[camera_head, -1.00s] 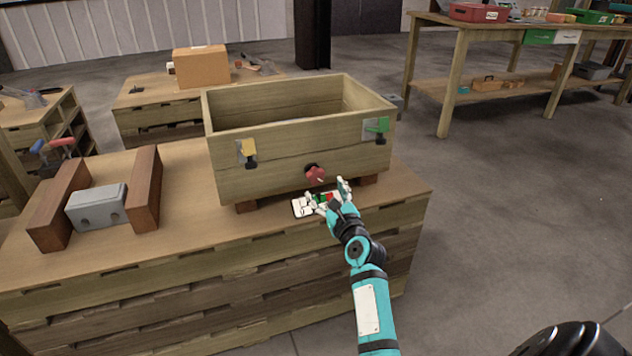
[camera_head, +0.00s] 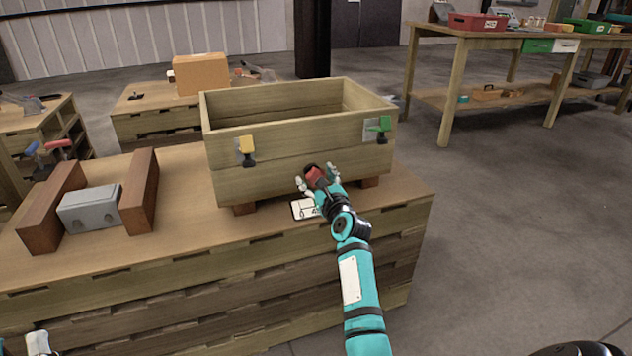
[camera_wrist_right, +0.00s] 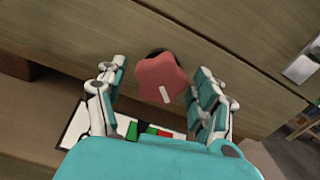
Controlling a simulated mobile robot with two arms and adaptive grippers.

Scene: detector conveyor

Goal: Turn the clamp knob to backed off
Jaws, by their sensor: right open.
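The red lobed clamp knob (camera_head: 314,174) is on the front face of the wooden box (camera_head: 290,145). In the right wrist view the knob (camera_wrist_right: 160,76) sits on a dark base, with a white mark on its lower part. My right gripper (camera_head: 317,178) is open around the knob. In the wrist view the fingers of my right gripper (camera_wrist_right: 160,70) are either side of it, with gaps showing. A white card (camera_head: 304,209) with green and red patches (camera_wrist_right: 150,131) lies below the knob. A small part of my left gripper (camera_head: 38,342) shows at the lower left; its jaws are unclear.
The box stands on brown blocks (camera_head: 245,208) on a wooden bench (camera_head: 95,265). A yellow latch (camera_head: 247,146) and a green latch (camera_head: 384,124) are on the box front. A grey part (camera_head: 90,208) lies between two brown blocks at left. Floor at right is open.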

